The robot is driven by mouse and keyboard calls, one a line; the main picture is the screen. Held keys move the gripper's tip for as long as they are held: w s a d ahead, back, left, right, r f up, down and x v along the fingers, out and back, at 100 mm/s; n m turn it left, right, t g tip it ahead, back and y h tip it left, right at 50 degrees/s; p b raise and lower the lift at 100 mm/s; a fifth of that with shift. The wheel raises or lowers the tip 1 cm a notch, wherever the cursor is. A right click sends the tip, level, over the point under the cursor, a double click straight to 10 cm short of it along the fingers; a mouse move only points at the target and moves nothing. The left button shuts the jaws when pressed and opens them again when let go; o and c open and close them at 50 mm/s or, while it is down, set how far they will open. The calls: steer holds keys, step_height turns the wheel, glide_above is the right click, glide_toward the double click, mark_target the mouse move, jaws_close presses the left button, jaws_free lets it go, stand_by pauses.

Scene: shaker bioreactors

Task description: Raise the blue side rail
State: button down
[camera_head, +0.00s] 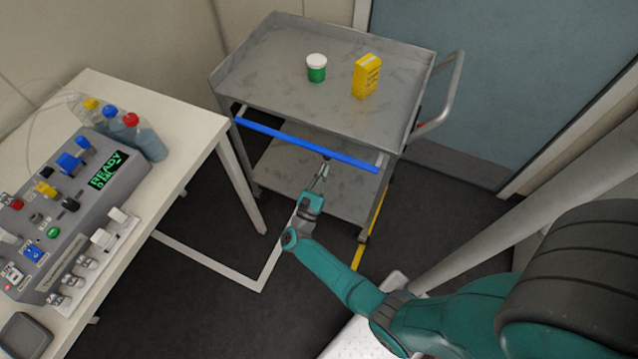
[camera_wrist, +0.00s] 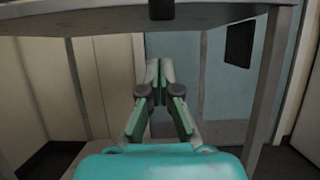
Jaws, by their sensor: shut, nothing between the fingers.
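The blue side rail (camera_head: 290,138) runs along the near side of the grey cart (camera_head: 235,98), below the rim of its top shelf. Short pale brackets show at both rail ends. My gripper (camera_head: 325,166) is just under the rail, right of its middle, pointing up toward it. I cannot tell whether the tips touch it. In the wrist view my gripper (camera_wrist: 160,64) has its fingertips together with nothing between them. A grey crosspiece and a dark block (camera_wrist: 161,9) show above the fingers there; the blue of the rail cannot be made out.
A green jar with a white lid (camera_head: 316,68) and a yellow box (camera_head: 367,76) stand on the cart's top shelf. A white table (camera_head: 190,125) at left bears a control unit (camera_head: 70,205) and several bottles. A blue door (camera_head: 500,70) is behind. Dark floor lies clear below the cart.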

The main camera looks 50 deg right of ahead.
steer(key=shift+s+a+r, duration=0.1)
steer(key=shift+a+r, duration=0.05)
steer(key=shift+r, duration=0.65)
steer(key=shift+s+a+r, duration=0.1)
steer(key=shift+a+r, duration=0.05)
steer(key=shift+r, duration=0.6)
steer(key=shift+a, duration=0.1)
